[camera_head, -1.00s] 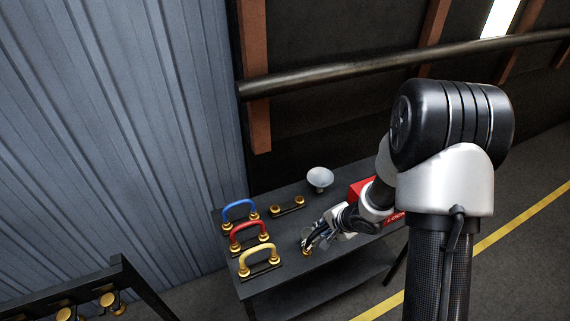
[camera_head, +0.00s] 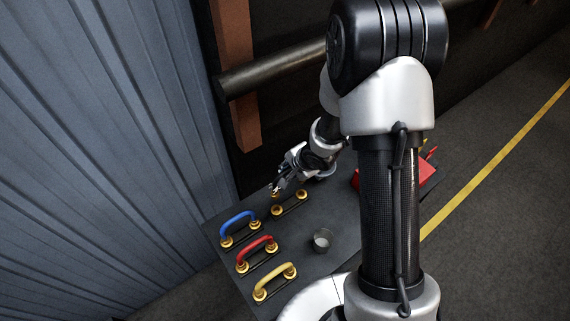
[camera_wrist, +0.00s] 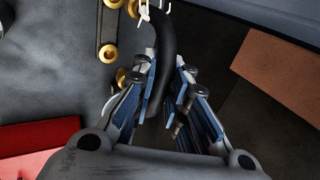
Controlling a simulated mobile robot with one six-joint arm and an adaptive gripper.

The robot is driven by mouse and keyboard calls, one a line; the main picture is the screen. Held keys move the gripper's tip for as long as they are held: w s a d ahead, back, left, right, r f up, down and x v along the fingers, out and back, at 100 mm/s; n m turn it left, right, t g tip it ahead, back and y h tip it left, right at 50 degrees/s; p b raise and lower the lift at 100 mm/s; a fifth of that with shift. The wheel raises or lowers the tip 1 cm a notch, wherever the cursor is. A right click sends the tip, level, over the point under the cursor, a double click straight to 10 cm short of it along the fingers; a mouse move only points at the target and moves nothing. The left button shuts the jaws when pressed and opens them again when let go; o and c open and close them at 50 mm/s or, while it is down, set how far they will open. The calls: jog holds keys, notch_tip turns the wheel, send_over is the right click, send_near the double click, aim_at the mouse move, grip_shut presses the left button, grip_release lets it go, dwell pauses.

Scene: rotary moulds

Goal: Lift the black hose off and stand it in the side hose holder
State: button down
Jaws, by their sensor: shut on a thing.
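My gripper (camera_head: 279,187) is over the back of the dark table, close to a plate with two brass fittings (camera_head: 290,203). In the wrist view my gripper (camera_wrist: 162,80) is shut on the black hose (camera_wrist: 177,45), which curves between its fingers. A brass fitting (camera_wrist: 125,79) shows beside the left finger. The two-fitting plate also shows there (camera_wrist: 108,32), bare, left of the hose. The hose is hard to make out in the head view. Whether its ends touch anything cannot be told.
Blue (camera_head: 238,220), red (camera_head: 257,249) and yellow (camera_head: 275,277) hoses stand in a row on holders at the table's left. A small grey cup (camera_head: 322,241) stands right of them. A red box (camera_head: 425,172) is partly behind my arm. The corrugated wall (camera_head: 105,140) is left.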

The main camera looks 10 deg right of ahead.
jog(key=shift+s+f+b, duration=0.1)
jog(key=shift+f+b, duration=0.3)
jog(key=shift+b, duration=0.05)
notch_tip(320, 180, down, 4)
jog(key=b, duration=0.5)
jog(key=shift+s+d+f+p, duration=0.1)
jog(key=shift+s+f+p, duration=0.1)
jog(key=shift+p, duration=0.15)
dwell(1.2)
jog(key=shift+f, duration=0.15)
dwell(0.4)
notch_tip(320, 180, down, 3)
jog(key=shift+b, duration=0.8)
jog(key=c, duration=1.5)
grip_release()
jog(key=shift+s, duration=0.1)
